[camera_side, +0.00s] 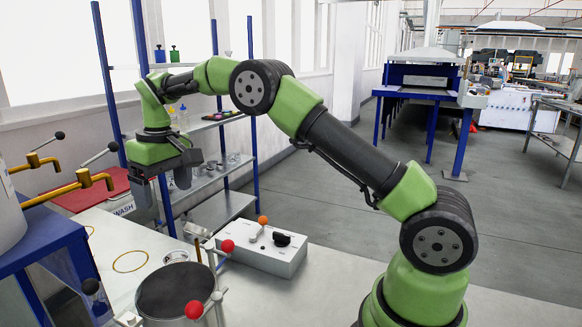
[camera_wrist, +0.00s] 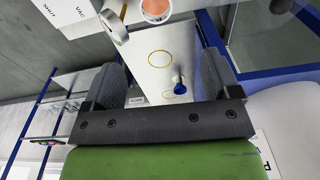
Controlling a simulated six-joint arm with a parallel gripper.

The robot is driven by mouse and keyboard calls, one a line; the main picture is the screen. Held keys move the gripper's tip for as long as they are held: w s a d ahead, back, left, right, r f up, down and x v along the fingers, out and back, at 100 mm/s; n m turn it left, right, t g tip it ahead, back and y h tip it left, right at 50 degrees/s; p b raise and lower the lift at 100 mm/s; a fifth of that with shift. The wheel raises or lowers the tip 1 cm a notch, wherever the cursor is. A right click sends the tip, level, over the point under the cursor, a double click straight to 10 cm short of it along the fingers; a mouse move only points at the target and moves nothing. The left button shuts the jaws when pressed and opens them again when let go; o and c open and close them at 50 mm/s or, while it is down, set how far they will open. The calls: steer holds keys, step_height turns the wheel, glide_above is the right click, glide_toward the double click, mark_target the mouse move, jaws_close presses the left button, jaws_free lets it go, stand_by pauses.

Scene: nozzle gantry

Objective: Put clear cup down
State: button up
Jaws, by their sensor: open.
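My gripper (camera_side: 164,186) hangs above the far left part of the white table. In the wrist view its two dark fingers (camera_wrist: 165,82) stand wide apart, and I see no cup held between them. I cannot make out the clear cup for certain in either view. A small blue and white object (camera_wrist: 180,89) shows between the fingers, near the right one; I cannot tell what it is. A yellow ring (camera_side: 130,261) is on the white table, and it also shows in the wrist view (camera_wrist: 160,58).
A round pot (camera_side: 178,292) with red-knobbed clamps stands in front. A control box (camera_side: 262,250) with an orange knob stands right of it. Brass taps (camera_side: 80,184) reach in from the left. A shelf rack (camera_side: 210,172) stands behind. Bare table lies at the front right.

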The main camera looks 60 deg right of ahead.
steer(key=s+a+r+m+t, duration=0.1)
steer(key=s+r+t, duration=0.1)
steer(key=s+r, duration=0.65)
steer(key=s+a+r+m+t+y, duration=0.1)
steer(key=s+t, duration=0.3)
steer(key=s, duration=1.6)
steer(key=shift+s+a+r+m+y, duration=0.2)
steer(key=shift+a+m+y, duration=0.3)
steer(key=shift+m, duration=0.4)
